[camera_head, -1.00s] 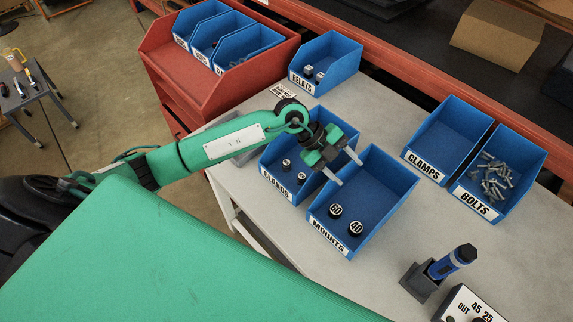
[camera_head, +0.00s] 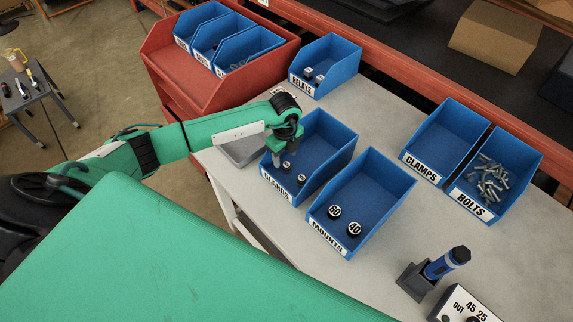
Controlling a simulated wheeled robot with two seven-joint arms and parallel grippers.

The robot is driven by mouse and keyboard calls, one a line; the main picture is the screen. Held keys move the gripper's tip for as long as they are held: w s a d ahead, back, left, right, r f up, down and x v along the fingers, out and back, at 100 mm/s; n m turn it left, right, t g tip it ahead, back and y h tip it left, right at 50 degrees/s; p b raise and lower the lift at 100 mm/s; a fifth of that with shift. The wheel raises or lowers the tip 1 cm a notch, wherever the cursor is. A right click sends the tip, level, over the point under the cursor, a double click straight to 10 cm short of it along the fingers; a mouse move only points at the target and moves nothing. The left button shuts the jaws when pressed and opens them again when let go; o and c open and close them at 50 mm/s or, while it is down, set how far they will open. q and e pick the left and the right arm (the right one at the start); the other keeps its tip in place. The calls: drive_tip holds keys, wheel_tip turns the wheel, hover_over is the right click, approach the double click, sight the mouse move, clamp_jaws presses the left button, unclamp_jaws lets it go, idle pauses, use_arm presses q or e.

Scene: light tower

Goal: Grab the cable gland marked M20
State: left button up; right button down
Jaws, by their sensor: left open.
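The blue bin labelled GLANDS (camera_head: 328,150) stands on the grey table. Two small dark cable glands with pale tops lie in its front part, a left one (camera_head: 287,166) and a right one (camera_head: 301,179). Their markings are too small to read, so I cannot tell which is M20. My left gripper (camera_head: 281,155) is open and points down at the bin's left side, just behind and above the left gland. One finger shows near the left wall; the other is partly hidden by the wrist. I cannot tell whether it touches anything. My right gripper is out of view.
The MOUNTS bin (camera_head: 376,190) with two black round mounts stands close on the right. The RELAYS bin (camera_head: 338,62) is behind. CLAMPS (camera_head: 446,140) and BOLTS (camera_head: 513,160) bins stand further right. A grey tray (camera_head: 240,152) lies left of the GLANDS bin.

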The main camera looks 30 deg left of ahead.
sight(287, 164)
use_arm(q)
drive_tip(key=shift+f, duration=0.5)
drive_tip(key=shift+f+p, duration=0.25)
drive_tip(key=shift+p, duration=0.15)
drive_tip(key=f, duration=0.1)
drive_tip(key=f+p, duration=0.2)
drive_tip(key=shift+w+d+f, duration=0.1)
drive_tip(key=shift+w+f, duration=0.25)
drive_tip(key=shift+f, duration=0.5)
drive_tip(key=c, duration=1)
drive_tip(key=shift+c, duration=0.3)
drive_tip(key=shift+r, duration=0.1)
